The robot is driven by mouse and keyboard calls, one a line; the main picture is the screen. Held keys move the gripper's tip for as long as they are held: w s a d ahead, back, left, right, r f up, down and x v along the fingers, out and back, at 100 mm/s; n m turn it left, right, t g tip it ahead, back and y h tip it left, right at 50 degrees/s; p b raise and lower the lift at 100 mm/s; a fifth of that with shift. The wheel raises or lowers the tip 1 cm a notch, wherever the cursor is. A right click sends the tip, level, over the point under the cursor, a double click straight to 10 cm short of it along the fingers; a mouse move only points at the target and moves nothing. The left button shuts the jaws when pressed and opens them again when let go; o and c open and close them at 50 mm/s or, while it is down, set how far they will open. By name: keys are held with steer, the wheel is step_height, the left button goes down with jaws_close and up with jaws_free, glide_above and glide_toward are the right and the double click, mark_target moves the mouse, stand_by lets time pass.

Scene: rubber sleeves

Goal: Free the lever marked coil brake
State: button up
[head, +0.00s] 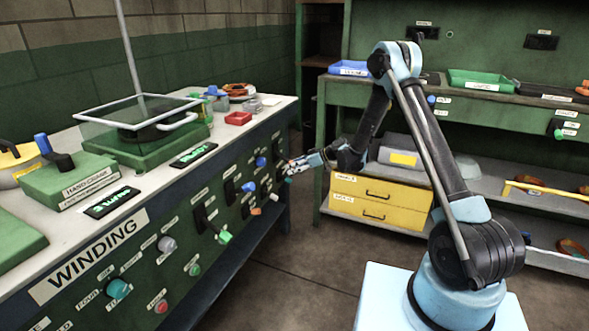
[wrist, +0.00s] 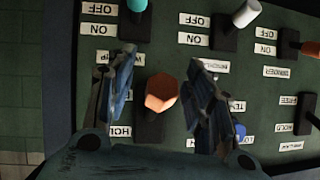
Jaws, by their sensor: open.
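My gripper (head: 291,172) is at the far end of the dark green WINDING panel (head: 130,267) in the head view. In the wrist view my gripper (wrist: 163,65) is open, its two fingers on either side of an orange six-sided lever knob (wrist: 162,92). The knob stands out from a black slotted plate (wrist: 149,127). I cannot tell whether a finger touches it. A HOLD label (wrist: 120,131) is beside this plate. The name plate above it is partly covered by the left finger, and I cannot read coil brake on any label.
In the wrist view other levers stand close: a white one (wrist: 246,13), a green one (wrist: 137,5) and a blue one (wrist: 240,131) by the right finger. A green bench (head: 335,110) with yellow drawers (head: 376,202) stands behind my arm. Floor between is clear.

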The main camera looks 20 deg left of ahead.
steer(key=v, duration=1.2)
steer(key=shift+w, duration=0.1)
stand_by(0.4)
